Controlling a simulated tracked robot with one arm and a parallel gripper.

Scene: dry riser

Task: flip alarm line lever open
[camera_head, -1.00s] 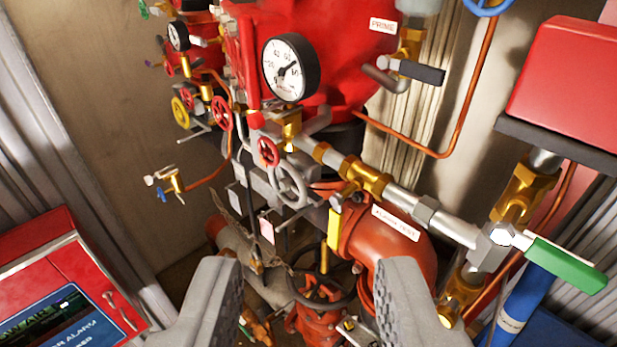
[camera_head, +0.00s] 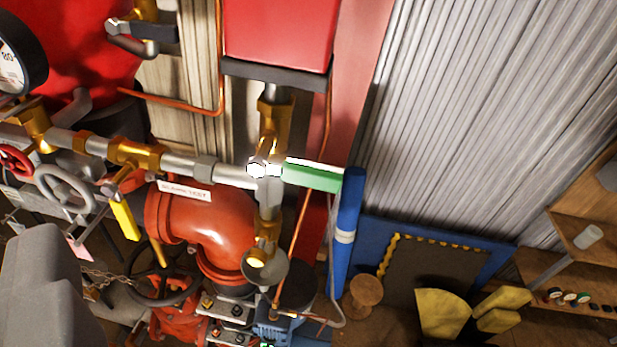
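A green-handled lever (camera_head: 312,175) sticks out to the right from a valve at the right end of a grey pipe (camera_head: 225,175). Its handle lies roughly in line with that pipe. A yellow lever (camera_head: 125,218) hangs down from the brass fitting further left. A black-handled lever (camera_head: 160,32) is at the upper left. I cannot read which of them is the alarm line lever. One grey finger of my gripper (camera_head: 40,285) shows at the lower left, apart from the levers; the other finger is out of view.
A red box (camera_head: 278,35) sits above the green lever. A blue upright pipe (camera_head: 347,230) stands close to the lever's end. An orange-red elbow pipe (camera_head: 205,225) lies below the grey pipe. Corrugated wall (camera_head: 480,120) and shelves (camera_head: 580,235) are at the right.

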